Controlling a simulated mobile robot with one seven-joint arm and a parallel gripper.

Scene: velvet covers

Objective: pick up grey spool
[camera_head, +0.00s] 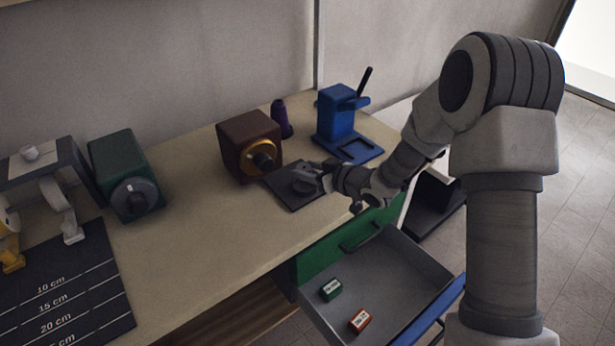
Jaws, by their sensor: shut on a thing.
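My gripper (311,177) reaches in from the right, low over a dark square pad (287,201) on the bench. It is shut on a small dark grey round thing, which I take to be the grey spool (302,187). The fingers and the dark pad behind it make its outline hard to see. I cannot tell whether the spool touches the pad or is just above it.
A brown box with a dial (247,142), a purple spool (281,118) and a blue press (337,122) stand behind the pad. A green box (121,165) stands left. An open drawer (400,281) juts out below. The bench middle is clear.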

